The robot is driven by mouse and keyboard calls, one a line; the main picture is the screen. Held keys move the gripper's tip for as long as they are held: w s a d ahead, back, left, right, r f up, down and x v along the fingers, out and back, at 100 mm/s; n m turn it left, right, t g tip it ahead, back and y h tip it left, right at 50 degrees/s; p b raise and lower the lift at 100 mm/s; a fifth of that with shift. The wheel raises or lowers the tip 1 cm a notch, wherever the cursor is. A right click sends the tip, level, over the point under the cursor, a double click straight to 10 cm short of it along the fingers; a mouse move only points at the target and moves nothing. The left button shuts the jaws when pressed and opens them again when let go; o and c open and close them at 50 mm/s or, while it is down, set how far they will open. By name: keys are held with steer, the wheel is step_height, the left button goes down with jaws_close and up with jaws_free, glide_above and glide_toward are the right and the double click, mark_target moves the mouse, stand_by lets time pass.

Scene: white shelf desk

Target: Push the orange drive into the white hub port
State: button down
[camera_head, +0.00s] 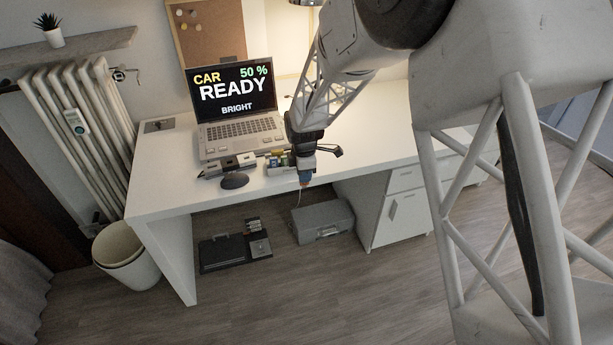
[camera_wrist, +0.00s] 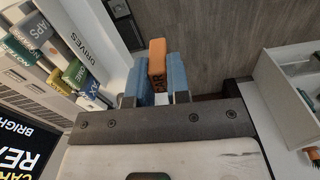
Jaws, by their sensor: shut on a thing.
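The orange drive (camera_wrist: 157,57) is between the two blue fingers of my gripper (camera_wrist: 161,78) in the wrist view, its far end sticking out past the fingertips. In the head view my gripper (camera_head: 305,178) hangs at the desk's front edge, right of the laptop; the drive is too small to make out there. A row of small blocks (camera_head: 238,161), light and dark, lies in front of the laptop, left of my gripper. It may be the hub, but I cannot tell the white port in it.
A white rack marked DRIVES (camera_wrist: 92,58) holds several coloured drives beside my gripper. The laptop (camera_head: 237,105) reads CAR READY, 50 %, BRIGHT. A dark mouse (camera_head: 234,181) lies near the desk's front edge. A grey box (camera_head: 322,221) stands on the floor below.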

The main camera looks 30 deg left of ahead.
steer(key=w+a+r+n, duration=0.1)
steer(key=w+a+r, duration=0.1)
steer(key=a, duration=1.1)
steer(key=w+a+r, duration=0.3)
steer(key=a, duration=1.1)
steer(key=shift+w+n, duration=0.15)
steer(key=shift+n, duration=0.25)
steer(key=shift+f, duration=2.9)
steer(key=shift+f, duration=1.5)
steer(key=c, duration=1)
jaws_free()
steer(key=shift+r, duration=0.15)
